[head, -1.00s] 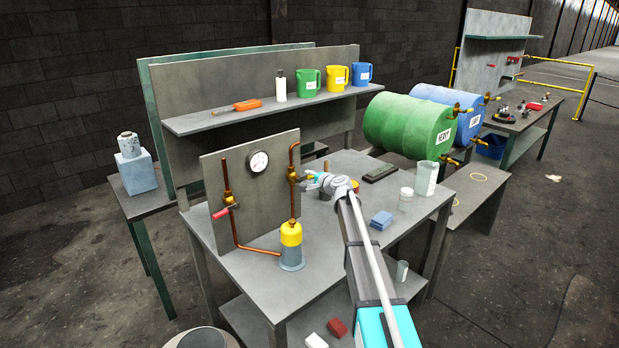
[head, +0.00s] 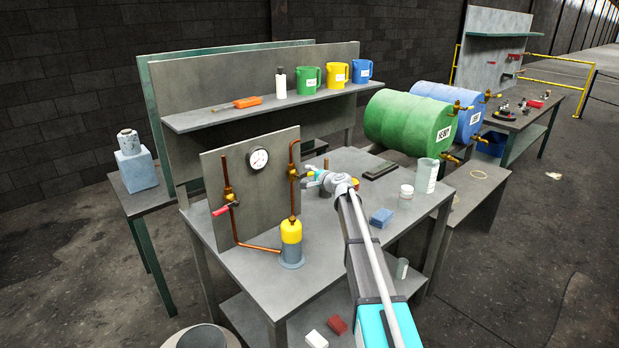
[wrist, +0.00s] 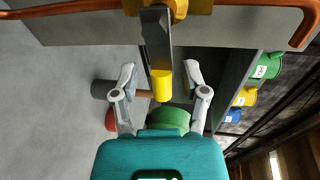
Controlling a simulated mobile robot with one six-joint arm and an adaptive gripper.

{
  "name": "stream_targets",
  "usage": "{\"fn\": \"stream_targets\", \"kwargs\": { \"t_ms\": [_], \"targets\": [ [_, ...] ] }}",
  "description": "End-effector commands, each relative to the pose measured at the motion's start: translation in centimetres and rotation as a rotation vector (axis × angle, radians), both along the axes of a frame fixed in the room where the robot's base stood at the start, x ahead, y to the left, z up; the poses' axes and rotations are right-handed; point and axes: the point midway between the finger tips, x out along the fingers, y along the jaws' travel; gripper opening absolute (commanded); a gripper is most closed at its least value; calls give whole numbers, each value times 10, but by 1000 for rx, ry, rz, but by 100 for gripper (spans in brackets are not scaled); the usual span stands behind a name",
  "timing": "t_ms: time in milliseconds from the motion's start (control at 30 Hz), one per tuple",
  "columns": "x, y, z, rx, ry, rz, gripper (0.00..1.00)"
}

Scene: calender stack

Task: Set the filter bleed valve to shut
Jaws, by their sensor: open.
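A brass valve (head: 293,173) sits on the right-hand copper pipe of the grey panel (head: 265,205), above the yellow-topped filter (head: 291,232). In the wrist view its brass body (wrist: 170,8) is at the top edge, with a grey lever (wrist: 157,38) ending in a yellow tip (wrist: 161,86). The lever points across the pipe line, towards my gripper. My gripper (wrist: 161,76) is open, with the yellow tip between its fingers in the picture and gaps on both sides. It also shows beside the valve in the head view (head: 309,177). I see no contact.
A second valve with a red handle (head: 222,210) is on the panel's left pipe, under a round gauge (head: 258,159).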

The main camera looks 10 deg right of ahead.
Motion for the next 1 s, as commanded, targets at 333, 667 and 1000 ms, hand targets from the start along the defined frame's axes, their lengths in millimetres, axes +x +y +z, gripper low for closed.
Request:
{"fn": "stream_targets", "kwargs": {
  "t_ms": [333,667,1000],
  "targets": [
    [0,0,3,-40,-25,0,58],
    [0,1,10,-186,-109,-1,58],
    [-2,3,18,-361,-209,-1,58]
  ]
}}
